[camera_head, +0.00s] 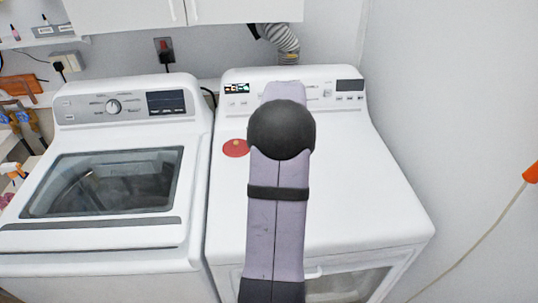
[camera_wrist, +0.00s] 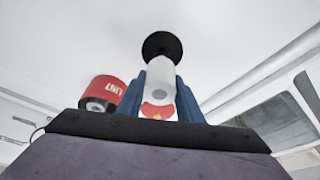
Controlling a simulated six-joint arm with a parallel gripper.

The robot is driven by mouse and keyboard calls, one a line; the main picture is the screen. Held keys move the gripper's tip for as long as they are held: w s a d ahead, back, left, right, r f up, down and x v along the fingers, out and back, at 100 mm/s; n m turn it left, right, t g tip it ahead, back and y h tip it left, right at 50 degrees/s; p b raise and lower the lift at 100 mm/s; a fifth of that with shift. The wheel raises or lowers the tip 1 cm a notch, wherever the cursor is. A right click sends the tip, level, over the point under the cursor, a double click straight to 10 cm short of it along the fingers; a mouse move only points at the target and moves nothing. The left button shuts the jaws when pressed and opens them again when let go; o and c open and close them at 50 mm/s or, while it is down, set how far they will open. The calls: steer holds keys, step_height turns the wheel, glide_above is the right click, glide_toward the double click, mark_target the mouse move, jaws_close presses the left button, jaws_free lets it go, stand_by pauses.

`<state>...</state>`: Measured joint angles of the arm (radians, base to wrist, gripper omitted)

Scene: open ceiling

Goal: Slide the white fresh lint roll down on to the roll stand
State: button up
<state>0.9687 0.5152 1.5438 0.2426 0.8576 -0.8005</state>
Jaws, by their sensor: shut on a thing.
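In the wrist view, my gripper (camera_wrist: 160,83) has its two blue fingers closed on the sides of a white roll (camera_wrist: 159,73). The round opening in the roll's end faces the camera. A black rounded piece (camera_wrist: 162,45) shows just beyond the roll; I cannot tell whether they touch. A red, partly hidden piece (camera_wrist: 157,112) shows between the fingers below the roll. I cannot make out for sure which part is the roll stand. In the head view, my arm hides the gripper and the roll.
A red roll lettered LINT (camera_wrist: 103,91) is beside the fingers in the wrist view. In the head view, a flat red disc (camera_head: 235,148) lies on the white dryer (camera_head: 365,205), left of my arm. A washer (camera_head: 105,237) stands left. The dryer's right top is clear.

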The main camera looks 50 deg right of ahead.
stand_by(0.4)
steer(key=o, duration=1.1)
steer(key=shift+r, duration=0.1)
steer(key=shift+b+v, duration=1.1)
steer(key=shift+v, duration=2.45)
